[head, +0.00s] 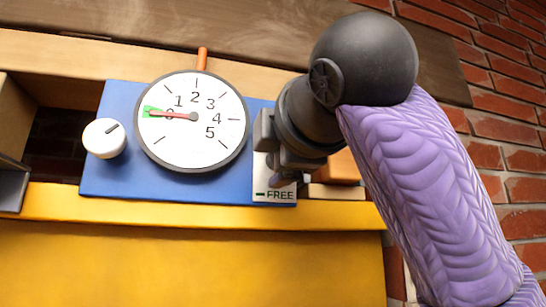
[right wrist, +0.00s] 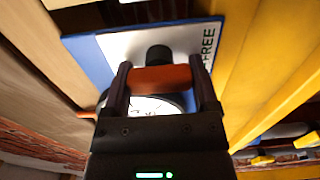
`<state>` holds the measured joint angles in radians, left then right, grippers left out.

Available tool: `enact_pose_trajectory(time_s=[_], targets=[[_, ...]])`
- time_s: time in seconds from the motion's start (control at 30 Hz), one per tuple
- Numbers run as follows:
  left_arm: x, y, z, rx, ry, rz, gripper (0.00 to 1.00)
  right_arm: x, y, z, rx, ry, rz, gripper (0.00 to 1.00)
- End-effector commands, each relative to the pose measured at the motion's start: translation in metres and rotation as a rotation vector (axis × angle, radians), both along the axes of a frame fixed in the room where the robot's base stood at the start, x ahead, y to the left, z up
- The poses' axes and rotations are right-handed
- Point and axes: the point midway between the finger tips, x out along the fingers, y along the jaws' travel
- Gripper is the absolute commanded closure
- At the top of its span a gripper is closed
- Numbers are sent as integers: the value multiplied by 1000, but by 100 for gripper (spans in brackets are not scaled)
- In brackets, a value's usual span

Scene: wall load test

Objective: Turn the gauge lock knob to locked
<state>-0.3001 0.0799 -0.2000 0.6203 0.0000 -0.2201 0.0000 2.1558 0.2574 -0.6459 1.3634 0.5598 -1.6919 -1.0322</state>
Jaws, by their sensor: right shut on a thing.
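A blue panel (head: 100,180) carries a round white gauge (head: 195,140). Its red needle points left, at the 0 by a green patch. At its right end is a white plate (head: 263,190) reading FREE at the bottom; FREE also shows on the plate in the right wrist view (right wrist: 208,38). My right gripper (head: 270,150) is at this plate and hides the lock knob in the head view. In the right wrist view my right gripper (right wrist: 160,72) is shut on the orange lock knob (right wrist: 160,80), one finger on each side. The other marking is hidden. My left gripper is not in view.
A white knob (head: 104,138) is left of the gauge. An orange rod (head: 202,58) stands above the gauge. A yellow ledge (head: 150,212) runs below the panel. Wooden blocks (head: 335,192) lie right of the panel, close to my right gripper. A brick wall (head: 500,130) is at right.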

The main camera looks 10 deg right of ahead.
Motion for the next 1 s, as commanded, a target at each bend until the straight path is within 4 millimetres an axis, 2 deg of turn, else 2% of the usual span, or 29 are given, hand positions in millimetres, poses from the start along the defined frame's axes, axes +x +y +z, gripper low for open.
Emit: enact_pose_trajectory(time_s=[0.1,0.13,0.2,0.47,0.57,0.8,1.0], targets=[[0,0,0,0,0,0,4,0,1,-1,-4,4,1,82],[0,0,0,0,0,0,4,0,1,-2,-4,5,1,19],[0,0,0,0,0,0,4,0,1,-1,-3,4,0,9],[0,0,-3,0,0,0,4,-4,0,-2,-1,2,0,9],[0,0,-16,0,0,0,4,-23,0,-4,-1,-3,2,9],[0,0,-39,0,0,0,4,-82,-2,-4,-3,-1,1,9],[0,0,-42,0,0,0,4,-100,-2,-2,-3,3,1,9]])
